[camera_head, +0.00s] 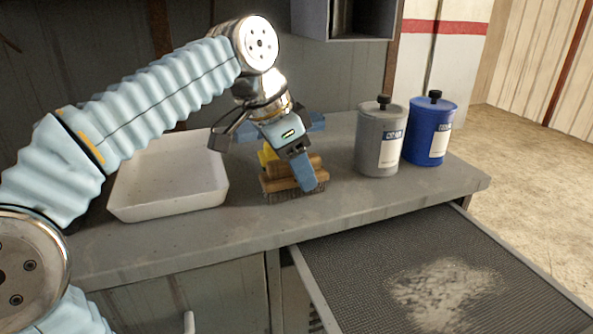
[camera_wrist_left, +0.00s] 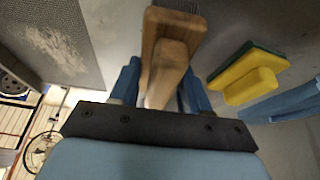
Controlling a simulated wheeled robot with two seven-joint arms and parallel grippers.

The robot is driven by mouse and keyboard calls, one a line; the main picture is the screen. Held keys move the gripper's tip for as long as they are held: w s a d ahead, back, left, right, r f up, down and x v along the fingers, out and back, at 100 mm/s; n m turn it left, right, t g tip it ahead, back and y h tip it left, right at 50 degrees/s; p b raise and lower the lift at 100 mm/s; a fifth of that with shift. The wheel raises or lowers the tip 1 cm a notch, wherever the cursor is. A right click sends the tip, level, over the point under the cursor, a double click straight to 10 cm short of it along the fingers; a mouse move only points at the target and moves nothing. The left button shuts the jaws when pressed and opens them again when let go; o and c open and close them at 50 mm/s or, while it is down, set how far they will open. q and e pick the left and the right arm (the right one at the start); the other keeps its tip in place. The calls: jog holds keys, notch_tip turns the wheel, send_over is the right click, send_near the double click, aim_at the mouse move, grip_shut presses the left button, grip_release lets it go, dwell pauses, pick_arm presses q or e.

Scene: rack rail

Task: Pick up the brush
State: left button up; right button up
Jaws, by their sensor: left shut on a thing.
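The brush (camera_head: 279,186) has a wooden body with dark bristles and sits on the grey workbench in the middle of the head view. In the left wrist view its wooden block and handle (camera_wrist_left: 168,55) lie between the fingers. My left gripper (camera_head: 306,176) comes down over the brush from above and is shut on its wooden handle; in the left wrist view its blue fingers (camera_wrist_left: 163,88) stand on both sides of the handle. The bristles appear at or very near the bench top; I cannot tell whether they touch. My right gripper is not in view.
A white tray (camera_head: 130,205) stands left of the brush. A yellow and green sponge (camera_wrist_left: 246,80) lies close by. A grey canister (camera_head: 370,150) and a blue canister (camera_head: 422,140) stand to the right. An open mesh-lined drawer (camera_head: 350,260) with pale powder juts out in front.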

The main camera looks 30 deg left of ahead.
pick_arm(q)
notch_tip(320, 180, up, 3)
jog(key=shift+r, duration=0.15)
jog(key=s+d+r, duration=0.9)
jog(key=s, duration=0.1)
jog(key=shift+d+r, duration=0.3)
jog(key=shift+d, duration=0.1)
